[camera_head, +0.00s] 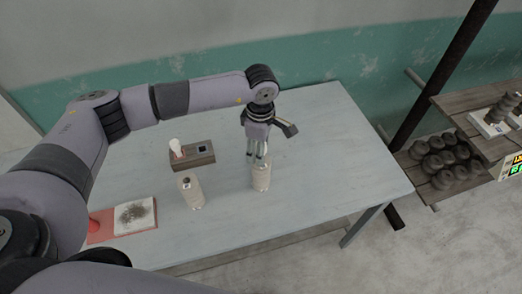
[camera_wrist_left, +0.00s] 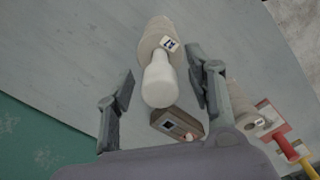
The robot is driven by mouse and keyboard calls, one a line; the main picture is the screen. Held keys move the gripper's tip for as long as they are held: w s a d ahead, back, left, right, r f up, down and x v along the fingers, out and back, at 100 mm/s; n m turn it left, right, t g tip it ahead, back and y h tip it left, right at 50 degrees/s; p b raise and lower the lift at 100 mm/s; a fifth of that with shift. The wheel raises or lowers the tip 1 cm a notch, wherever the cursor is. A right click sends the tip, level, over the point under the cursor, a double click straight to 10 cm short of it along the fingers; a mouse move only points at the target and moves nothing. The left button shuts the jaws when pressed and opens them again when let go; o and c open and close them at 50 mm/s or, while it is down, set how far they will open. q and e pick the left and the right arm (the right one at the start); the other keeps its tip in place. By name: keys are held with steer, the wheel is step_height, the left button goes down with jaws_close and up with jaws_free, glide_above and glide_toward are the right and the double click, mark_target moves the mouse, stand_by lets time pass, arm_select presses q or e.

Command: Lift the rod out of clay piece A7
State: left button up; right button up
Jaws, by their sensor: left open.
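My left gripper (camera_head: 258,154) is open and points down over a pale clay piece (camera_head: 262,180) on the table. In the left wrist view a white, bottle-shaped rod (camera_wrist_left: 158,82) shows between the spread fingers, apart from both. It stands out of the clay piece (camera_wrist_left: 155,35), which carries a small tag (camera_wrist_left: 170,44) too small to read. In the head view the fingers mostly hide the rod. A second clay piece (camera_head: 191,192) with a tag on top stands to the left. My right gripper is not in view.
A wooden block (camera_head: 203,158) with a dark square and a white knob-like item (camera_head: 176,147) stands behind the clay pieces. The table's right side is clear. A shelf (camera_head: 470,130) stands beyond.

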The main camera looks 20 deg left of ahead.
arm_select(q)
steer(key=shift+c, duration=0.6)
jaws_close()
